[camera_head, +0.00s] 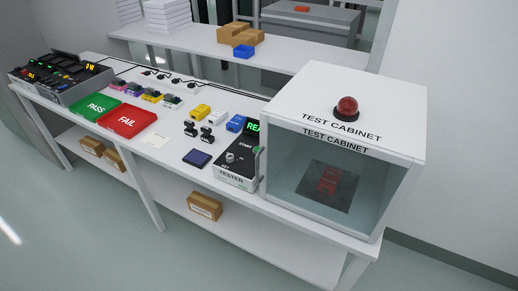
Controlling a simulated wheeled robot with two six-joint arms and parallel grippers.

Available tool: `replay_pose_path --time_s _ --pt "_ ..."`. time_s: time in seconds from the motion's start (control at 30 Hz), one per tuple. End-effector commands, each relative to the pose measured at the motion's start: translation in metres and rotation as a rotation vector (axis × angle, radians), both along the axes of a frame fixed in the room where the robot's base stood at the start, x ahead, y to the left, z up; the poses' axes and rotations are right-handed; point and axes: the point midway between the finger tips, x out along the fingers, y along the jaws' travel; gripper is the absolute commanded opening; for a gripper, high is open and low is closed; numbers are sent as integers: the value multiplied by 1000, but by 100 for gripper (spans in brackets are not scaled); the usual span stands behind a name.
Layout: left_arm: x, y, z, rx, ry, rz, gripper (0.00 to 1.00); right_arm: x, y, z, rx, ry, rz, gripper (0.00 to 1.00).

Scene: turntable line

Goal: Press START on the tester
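The tester (236,178) is a dark-topped box with a light front edge marked TESTER. It stands on the white bench against the left side of the test cabinet (391,110). Its dark display (253,127) shows green letters beginning "REA"; the cabinet hides the rest. A START label is on its top, and a small green part shows near the cabinet's edge; I cannot tell if it is the button. A grey knob (230,157) sits near a KEY label. Neither of my grippers is in view.
Left of the tester lie a dark blue pad (197,158), black clamps, a green PASS tray (96,107) and a red FAIL tray (128,121) on the bench (160,175).

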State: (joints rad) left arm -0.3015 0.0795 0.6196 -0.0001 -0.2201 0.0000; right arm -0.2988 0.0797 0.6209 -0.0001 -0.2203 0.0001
Motion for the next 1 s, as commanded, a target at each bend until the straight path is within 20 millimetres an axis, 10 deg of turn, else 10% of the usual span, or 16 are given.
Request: replay_pose_path --time_s 1.0 --pt "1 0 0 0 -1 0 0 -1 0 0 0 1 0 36"
